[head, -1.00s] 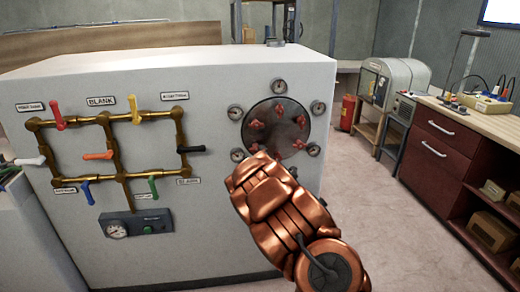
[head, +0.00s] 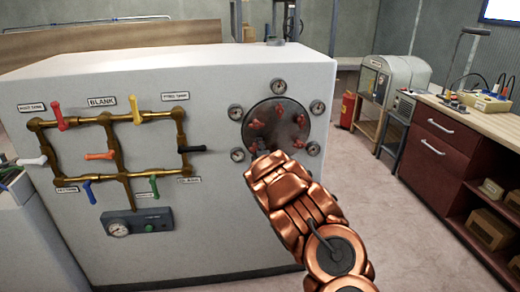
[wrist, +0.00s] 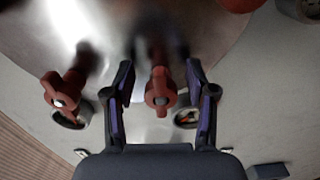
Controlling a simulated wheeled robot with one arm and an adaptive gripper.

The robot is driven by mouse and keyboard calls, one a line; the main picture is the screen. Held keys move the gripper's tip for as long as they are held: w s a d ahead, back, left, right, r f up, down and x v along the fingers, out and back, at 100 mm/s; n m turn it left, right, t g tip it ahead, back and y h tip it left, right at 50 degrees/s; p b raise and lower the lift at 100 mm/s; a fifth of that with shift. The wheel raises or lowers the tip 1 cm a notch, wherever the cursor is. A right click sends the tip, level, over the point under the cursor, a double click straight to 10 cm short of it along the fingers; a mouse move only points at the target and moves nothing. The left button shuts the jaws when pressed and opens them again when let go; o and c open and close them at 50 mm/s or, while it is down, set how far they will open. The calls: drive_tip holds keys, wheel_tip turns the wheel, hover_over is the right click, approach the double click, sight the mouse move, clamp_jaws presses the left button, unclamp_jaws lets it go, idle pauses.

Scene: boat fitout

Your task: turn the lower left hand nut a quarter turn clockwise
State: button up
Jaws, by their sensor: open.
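A round metal plate (head: 277,125) with several red wing-like nuts is on the front of the white cabinet. One red nut (wrist: 160,92) stands between the spread fingers of my gripper (wrist: 162,84) in the wrist view, with a gap on both sides. Another red nut (wrist: 62,95) is left of the fingers there. In the head view my copper-coloured arm reaches to the plate's lower left part.
Brass pipes (head: 115,160) with coloured levers are left on the cabinet. A workbench with red-brown drawers (head: 440,145) stands at the right. Floor between is clear.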

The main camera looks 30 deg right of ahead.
drive_tip(key=shift+c, duration=0.4)
clamp_jaws()
drive_tip(key=shift+f+b, duration=0.2)
drive_tip(key=shift+b, duration=0.2)
drive_tip(key=m+b, duration=0.3)
drive_tip(key=shift+a+f, duration=0.1)
drive_tip(key=shift+f, duration=0.25)
drive_tip(key=m+b, duration=0.3)
drive_tip(key=shift+w+a+f+m, duration=0.1)
drive_tip(key=shift+m, duration=0.2)
drive_tip(key=m+b, duration=0.3)
drive_tip(key=shift+a+f+m, duration=0.1)
drive_tip(key=shift+a+m, duration=0.05)
drive_tip(key=shift+m, duration=0.15)
drive_tip(key=m+b, duration=0.2)
drive_tip(key=m, duration=0.1)
drive_tip(key=shift+w+a+f, duration=0.1)
drive_tip(key=shift+a, duration=0.1)
drive_tip(key=shift+w+a+m+b, duration=0.15)
drive_tip(key=shift+m+b, duration=0.75)
drive_tip(key=shift+m, duration=1)
